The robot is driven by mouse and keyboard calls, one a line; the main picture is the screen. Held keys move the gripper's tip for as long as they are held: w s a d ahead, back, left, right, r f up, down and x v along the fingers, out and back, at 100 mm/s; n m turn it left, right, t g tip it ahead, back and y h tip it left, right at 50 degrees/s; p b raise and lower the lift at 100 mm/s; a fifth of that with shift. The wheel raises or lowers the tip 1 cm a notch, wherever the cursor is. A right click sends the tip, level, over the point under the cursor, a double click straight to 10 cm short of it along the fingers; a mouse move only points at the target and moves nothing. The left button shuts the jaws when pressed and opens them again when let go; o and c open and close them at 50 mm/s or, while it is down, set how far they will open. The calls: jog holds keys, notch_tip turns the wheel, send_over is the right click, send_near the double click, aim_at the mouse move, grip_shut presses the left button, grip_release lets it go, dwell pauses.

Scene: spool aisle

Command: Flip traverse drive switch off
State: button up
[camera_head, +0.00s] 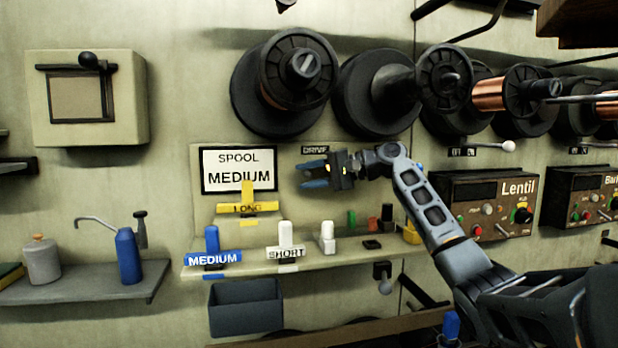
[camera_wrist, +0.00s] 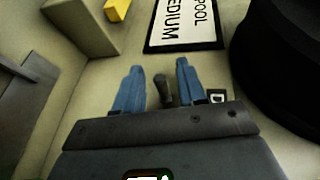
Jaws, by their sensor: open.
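A small black label reading DRIVE (camera_head: 315,150) is on the wall panel, right of the SPOOL MEDIUM sign. My gripper (camera_head: 308,174) is just below this label, its blue fingers pointing left. In the wrist view my gripper (camera_wrist: 160,70) is open, with a finger on each side of a short dark switch lever (camera_wrist: 161,88). The lever sits in the gap between the fingers, and a gap shows on both sides of it. The lower part of the lever is hidden by the gripper body. In the head view I cannot make out the switch behind my gripper.
The SPOOL MEDIUM sign (camera_head: 238,171) and a yellow LONG tag (camera_head: 247,208) are to the left. Below is a shelf (camera_head: 330,258) with blue MEDIUM and white SHORT pieces. Large black spools (camera_head: 378,92) jut out above. The Lentil control box (camera_head: 490,203) is to the right.

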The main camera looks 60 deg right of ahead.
jog(key=shift+c, duration=0.2)
grip_shut()
jog(key=shift+n+p, duration=0.3)
jog(key=shift+p, duration=0.15)
jog(key=shift+f+t, duration=0.1)
jog(key=shift+t, duration=0.2)
jog(key=shift+w+f+n, duration=0.1)
jog(key=shift+f+n, duration=0.25)
jog(key=shift+n, duration=0.25)
jog(key=shift+d+f+n+t+b, duration=0.1)
jog(key=shift+f+n+t+b, duration=0.15)
jog(key=shift+n+t+b, duration=0.4)
jog(key=shift+d+f+n+t+b, duration=0.15)
jog(key=shift+n+t+b, duration=0.25)
jog(key=shift+n, duration=0.45)
jog(key=shift+a, duration=0.1)
